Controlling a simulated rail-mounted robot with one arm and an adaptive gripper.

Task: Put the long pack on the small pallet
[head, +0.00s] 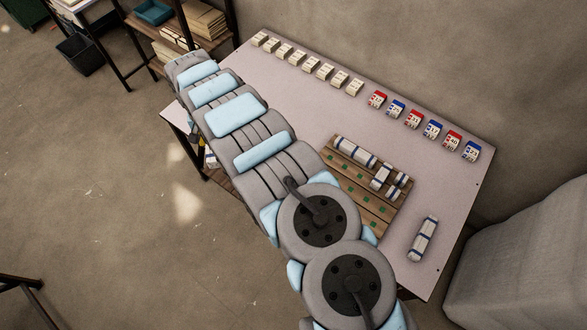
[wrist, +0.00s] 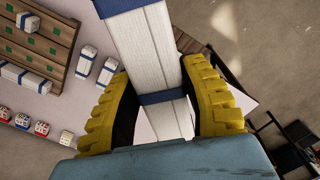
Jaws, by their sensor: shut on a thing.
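In the wrist view my gripper (wrist: 157,72) has its yellow ribbed fingers shut on a long white pack (wrist: 140,42) with blue bands. The pack extends away from the fingers past the top of the picture, so its far end is out of view. The wooden pallet (wrist: 68,27) is at the upper left of the wrist view, apart from the held pack. In the head view the pallet (head: 345,196) lies on the table, partly behind my arm. It bears a long pack (head: 355,151) and several short packs (head: 380,178). My gripper cannot be made out in the head view.
The table (head: 300,110) has a row of cream boxes (head: 308,64) and red and blue boxes (head: 413,119) along its back edge. A loose pack (head: 422,238) lies right of the pallet. Two short packs (wrist: 107,70) lie beside the pallet in the wrist view. Shelving (head: 190,25) stands behind.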

